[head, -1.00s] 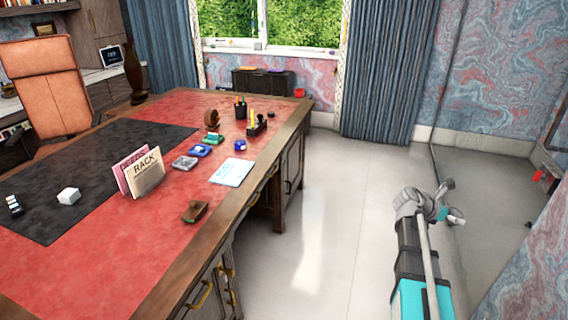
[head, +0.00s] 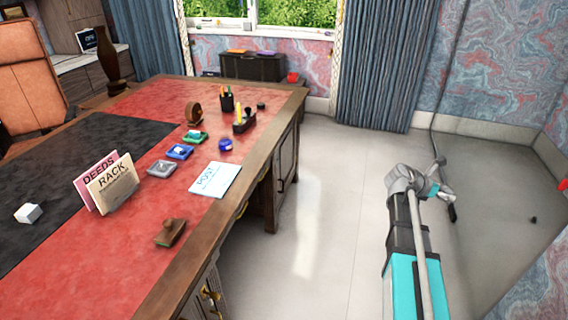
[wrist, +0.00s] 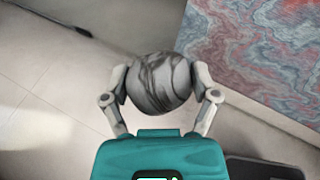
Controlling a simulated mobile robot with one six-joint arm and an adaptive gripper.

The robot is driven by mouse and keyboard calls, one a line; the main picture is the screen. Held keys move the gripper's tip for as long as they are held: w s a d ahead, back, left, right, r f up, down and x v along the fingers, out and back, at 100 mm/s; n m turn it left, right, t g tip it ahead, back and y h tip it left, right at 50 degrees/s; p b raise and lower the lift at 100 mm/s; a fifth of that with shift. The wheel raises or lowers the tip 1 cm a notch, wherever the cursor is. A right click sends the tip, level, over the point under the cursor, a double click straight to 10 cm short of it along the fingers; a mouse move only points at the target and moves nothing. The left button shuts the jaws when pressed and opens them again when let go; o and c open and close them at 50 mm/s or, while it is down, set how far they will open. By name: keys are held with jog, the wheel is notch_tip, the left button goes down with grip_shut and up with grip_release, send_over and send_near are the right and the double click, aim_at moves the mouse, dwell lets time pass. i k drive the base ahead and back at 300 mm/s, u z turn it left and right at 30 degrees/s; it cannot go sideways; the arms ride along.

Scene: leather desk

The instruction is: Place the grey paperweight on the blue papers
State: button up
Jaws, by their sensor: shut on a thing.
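The grey paperweight (wrist: 160,85) is a round, dark-veined ball in the wrist view. My gripper (wrist: 161,72) is shut on it, with one finger on each side. Only floor and wall show behind it. In the head view my gripper (head: 449,203) is at the right, over the floor and well away from the desk; the paperweight cannot be made out there. The blue papers (head: 215,180) are a pale blue stack marked "POST", lying flat near the desk's right edge. Their visible top is bare.
Open floor (head: 325,220) lies between desk and arm.

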aim_at(205, 181)
jog(key=z, duration=0.1)
jog(key=i, duration=0.85)
jog(key=u, duration=1.95)
